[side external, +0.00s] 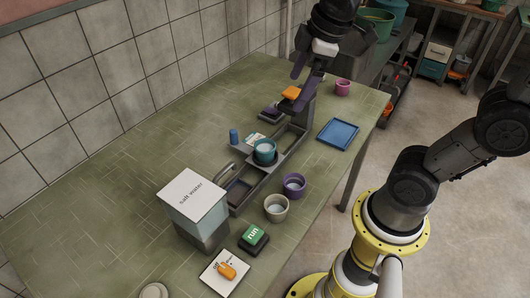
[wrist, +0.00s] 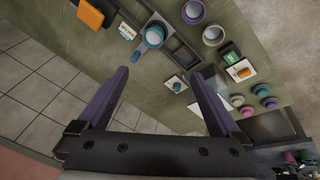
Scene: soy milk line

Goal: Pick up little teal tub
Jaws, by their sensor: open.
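The little teal tub (side external: 265,146) stands upright in the grey line fixture, around the middle of the table. It also shows in the wrist view (wrist: 154,36), at the upper middle, beyond my fingertips. My gripper (side external: 301,82) is above the far part of the fixture, beyond the tub and apart from it. In the wrist view its two purple fingers (wrist: 160,75) are spread wide with nothing between them.
An orange block (side external: 291,93) is by my gripper at the fixture's far end. A purple cup (side external: 294,185), a pale cup (side external: 276,207) and a blue tray (side external: 338,134) lie right of the fixture. The soy water box (side external: 195,198) is nearer.

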